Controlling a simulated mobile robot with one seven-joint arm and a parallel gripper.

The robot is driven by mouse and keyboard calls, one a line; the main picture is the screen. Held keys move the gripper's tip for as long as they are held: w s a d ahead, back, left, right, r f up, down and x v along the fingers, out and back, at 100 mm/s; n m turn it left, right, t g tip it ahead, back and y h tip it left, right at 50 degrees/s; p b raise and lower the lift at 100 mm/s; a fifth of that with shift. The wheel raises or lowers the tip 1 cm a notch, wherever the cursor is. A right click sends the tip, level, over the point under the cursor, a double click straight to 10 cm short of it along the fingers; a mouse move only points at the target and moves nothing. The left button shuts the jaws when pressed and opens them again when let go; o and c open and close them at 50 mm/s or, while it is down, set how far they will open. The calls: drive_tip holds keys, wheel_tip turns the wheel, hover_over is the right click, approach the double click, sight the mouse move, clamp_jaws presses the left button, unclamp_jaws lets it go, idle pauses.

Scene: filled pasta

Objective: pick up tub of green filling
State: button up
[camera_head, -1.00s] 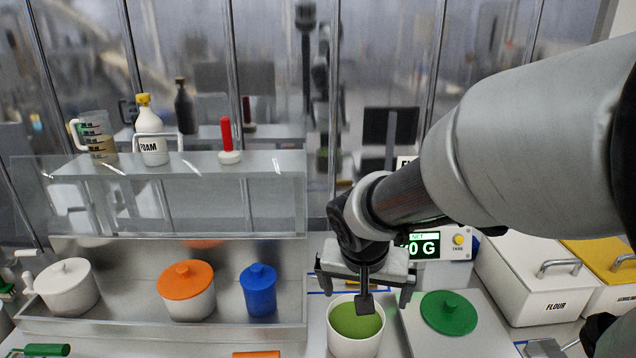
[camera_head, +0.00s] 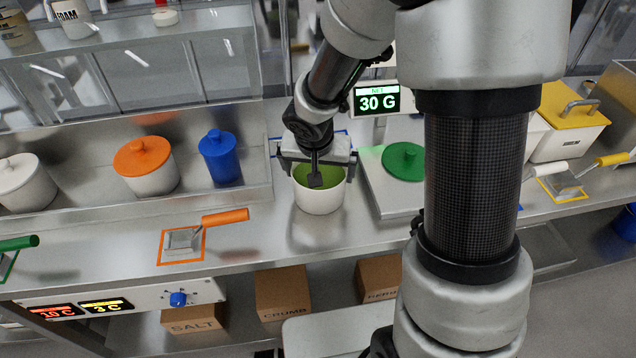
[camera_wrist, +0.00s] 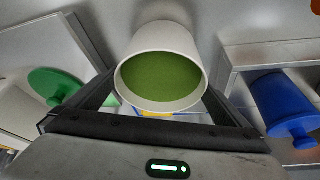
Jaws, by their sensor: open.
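The tub of green filling (camera_head: 318,196) is white, round and lidless, upright on the steel counter in the head view. Green filling shows inside it. My gripper (camera_head: 316,172) is above the tub, its jaws spread open across the tub's width. In the wrist view the tub (camera_wrist: 163,50) lies between the two fingers, one on each side. Whether the fingers touch its wall cannot be told. The far side of the tub is partly hidden by the gripper in the head view.
A green lid (camera_head: 403,161) lies on the scale plate right of the tub; its display (camera_head: 377,100) reads 30 G. A blue tub (camera_head: 220,158) and an orange-lidded tub (camera_head: 146,166) stand left. An orange-handled scoop (camera_head: 205,232) lies in front. Counter before the tub is clear.

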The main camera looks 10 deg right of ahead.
drive_tip(key=x, duration=0.5)
drive_tip(key=shift+b, duration=0.4)
drive_tip(key=c, duration=1.3)
drive_tip(key=shift+r, duration=0.15)
drive_tip(key=shift+c, duration=0.9)
